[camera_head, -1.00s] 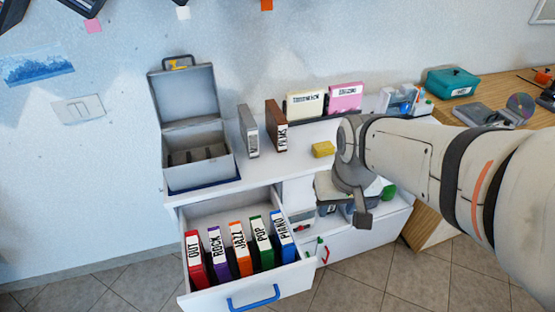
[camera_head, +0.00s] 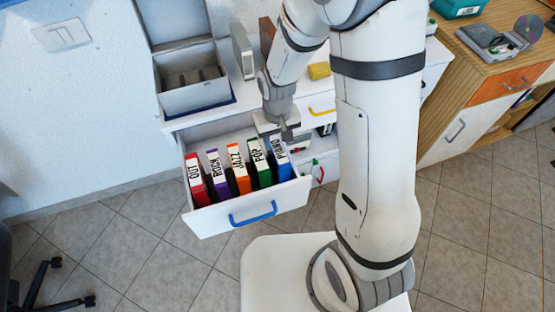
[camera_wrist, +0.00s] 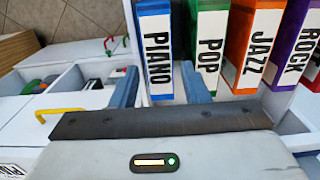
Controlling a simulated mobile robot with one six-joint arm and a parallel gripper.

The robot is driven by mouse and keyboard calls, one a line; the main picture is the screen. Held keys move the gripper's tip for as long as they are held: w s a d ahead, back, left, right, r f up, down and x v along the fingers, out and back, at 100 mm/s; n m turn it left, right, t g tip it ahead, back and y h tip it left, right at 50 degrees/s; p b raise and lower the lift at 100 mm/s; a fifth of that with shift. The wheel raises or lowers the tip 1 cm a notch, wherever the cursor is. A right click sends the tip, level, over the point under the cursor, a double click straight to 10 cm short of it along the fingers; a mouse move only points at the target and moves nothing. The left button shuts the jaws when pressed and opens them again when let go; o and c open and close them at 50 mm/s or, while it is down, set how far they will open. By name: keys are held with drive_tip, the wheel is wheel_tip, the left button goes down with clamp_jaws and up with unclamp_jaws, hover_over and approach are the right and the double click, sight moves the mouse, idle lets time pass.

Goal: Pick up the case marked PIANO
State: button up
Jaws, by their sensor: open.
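The blue case marked PIANO (camera_head: 281,160) stands upright at the right end of a row in the open drawer (camera_head: 240,220). In the wrist view the PIANO case (camera_wrist: 157,50) has a white label and lies between my two finger tips. My gripper (camera_wrist: 160,85) is open, with one finger on each side of the case's near end. The right finger is close to the gap between PIANO and the green POP case (camera_wrist: 208,48). In the head view my gripper (camera_head: 284,134) is over the back of the PIANO case and hides part of it.
The orange JAZZ case (camera_head: 238,168), purple ROCK case (camera_head: 219,174) and red OUT case (camera_head: 195,178) stand left of POP. A grey open box (camera_head: 192,82) and a yellow block (camera_head: 319,71) are on the cabinet top. Floor is free left of the drawer.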

sight(278, 149)
drive_tip(key=shift+s+d+f, duration=0.1)
drive_tip(key=shift+f, duration=1.1)
drive_tip(key=shift+s+f, duration=0.1)
drive_tip(key=shift+f, duration=1.05)
drive_tip(key=shift+c, duration=0.3)
clamp_jaws()
